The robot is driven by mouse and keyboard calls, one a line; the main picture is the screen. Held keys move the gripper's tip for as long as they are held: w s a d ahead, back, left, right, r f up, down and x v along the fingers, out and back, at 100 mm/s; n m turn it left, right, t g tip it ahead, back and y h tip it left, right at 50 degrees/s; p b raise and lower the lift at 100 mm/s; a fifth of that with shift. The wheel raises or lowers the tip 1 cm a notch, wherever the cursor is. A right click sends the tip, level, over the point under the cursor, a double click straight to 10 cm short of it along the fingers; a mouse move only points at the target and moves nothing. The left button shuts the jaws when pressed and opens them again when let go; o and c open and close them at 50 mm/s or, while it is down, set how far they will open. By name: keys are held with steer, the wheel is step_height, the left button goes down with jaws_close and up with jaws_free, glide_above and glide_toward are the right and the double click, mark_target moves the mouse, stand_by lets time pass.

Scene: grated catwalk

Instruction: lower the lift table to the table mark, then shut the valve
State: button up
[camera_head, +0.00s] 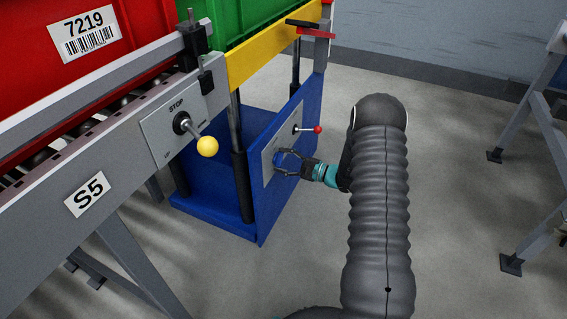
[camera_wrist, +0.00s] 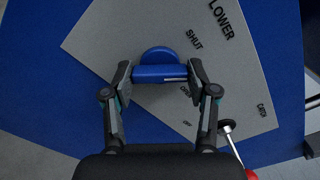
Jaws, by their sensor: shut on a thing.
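The lift table has a yellow top (camera_head: 262,55) on dark posts above a blue base (camera_head: 215,205). A red plate (camera_head: 318,33) and a dark bar (camera_head: 303,23) sit at the top's far right corner; I cannot tell which is the table mark. My gripper (camera_head: 283,163) is shut on the blue valve handle (camera_wrist: 155,73) on the grey panel (camera_head: 269,150). The wrist view shows my gripper (camera_wrist: 160,78) with a pad at each end of the handle. The handle's white line points right, nearer the small lettering below than the word SHUT. LOWER is printed above.
A red-knobbed lever (camera_head: 317,130) sits beside the valve, near CATCH in the wrist view. A green crate (camera_head: 235,22) stands on the lift. Conveyor S5 (camera_head: 120,165) carries a red crate (camera_head: 60,85) and a yellow-knobbed STOP lever (camera_head: 207,146). Grey frame legs (camera_head: 535,150) stand right; floor between is clear.

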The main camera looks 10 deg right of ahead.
steer(key=m, duration=0.3)
steer(key=shift+m, duration=2.3)
steer(key=o, duration=1.2)
steer(key=shift+a, duration=0.1)
steer(key=shift+c, duration=0.2)
steer(key=v, duration=1.2)
